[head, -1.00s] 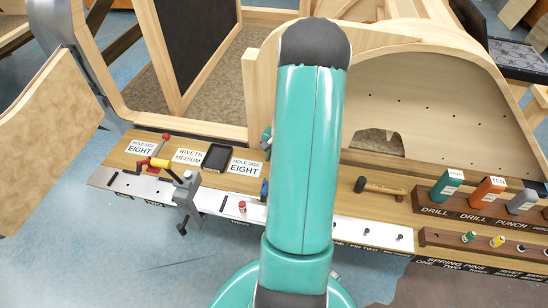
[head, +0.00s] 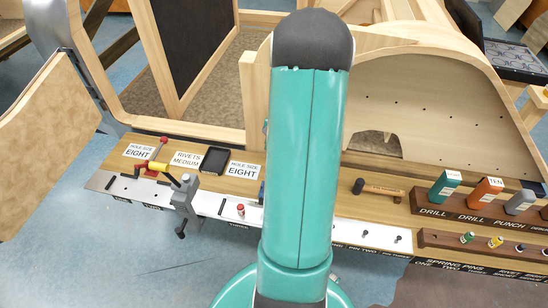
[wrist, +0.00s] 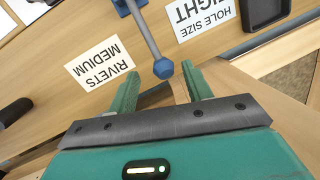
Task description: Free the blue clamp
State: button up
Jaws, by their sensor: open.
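The blue clamp (wrist: 163,68) shows in the wrist view as a grey screw rod with a blue knob at its near end and blue parts at the top edge, where it is cut off. The knob is in front of and between the fingertips of my gripper (wrist: 160,80), which is open with its green fingers spread. I cannot tell whether a finger touches the clamp. In the head view only a sliver of the blue clamp (head: 261,192) shows at the bench's front edge, beside my teal arm (head: 300,160), which hides the rest and most of my gripper.
A grey clamp (head: 184,192) and a red-and-yellow clamp (head: 155,166) sit at the bench's left. A black tray (head: 215,160) and paper labels lie between. A mallet (head: 380,189) and a block rack (head: 475,205) are at the right. Wooden frames stand behind.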

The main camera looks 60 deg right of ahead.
jog(key=w+v, duration=0.1)
jog(key=v, duration=0.5)
jog(key=shift+s+r, duration=0.3)
jog(key=shift+s, duration=0.25)
jog(key=shift+d, duration=0.1)
